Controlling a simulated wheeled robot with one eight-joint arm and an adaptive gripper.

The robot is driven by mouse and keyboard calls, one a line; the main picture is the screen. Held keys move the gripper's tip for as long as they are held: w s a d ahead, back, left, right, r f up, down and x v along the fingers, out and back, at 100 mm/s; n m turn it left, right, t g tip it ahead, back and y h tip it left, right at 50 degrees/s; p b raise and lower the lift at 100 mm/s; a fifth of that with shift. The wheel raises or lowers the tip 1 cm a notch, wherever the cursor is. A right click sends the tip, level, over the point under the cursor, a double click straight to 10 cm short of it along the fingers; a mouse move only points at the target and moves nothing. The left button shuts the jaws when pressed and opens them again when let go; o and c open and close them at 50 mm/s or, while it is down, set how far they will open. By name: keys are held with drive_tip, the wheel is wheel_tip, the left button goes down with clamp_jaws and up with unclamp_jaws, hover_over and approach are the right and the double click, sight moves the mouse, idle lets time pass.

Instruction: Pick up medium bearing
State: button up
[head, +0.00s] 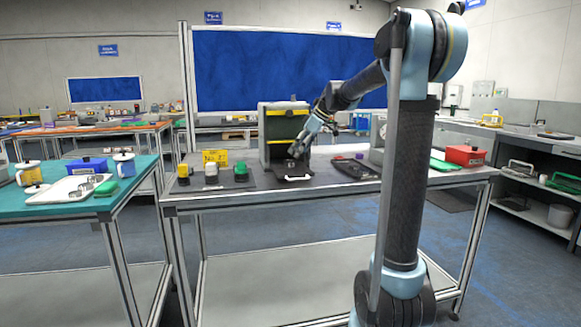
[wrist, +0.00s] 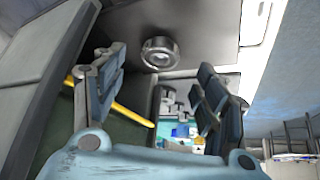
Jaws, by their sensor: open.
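In the head view my gripper (head: 296,149) hangs low in front of the green and black box (head: 285,120), above a dark plate with a white handle (head: 293,178). The bearing is too small to make out clearly there. Several metal rings lie in a white tray (head: 60,194) on the teal table.
The box with yellow strips stands close behind my gripper. A black tray (head: 352,170) and a red box (head: 465,155) are to the right. The front table strip is clear.

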sight(293, 161)
drive_tip(key=shift+x, duration=2.6)
drive_tip(key=c, duration=1.2)
drive_tip(key=shift+r, duration=0.1)
drive_tip(key=shift+c, duration=0.2)
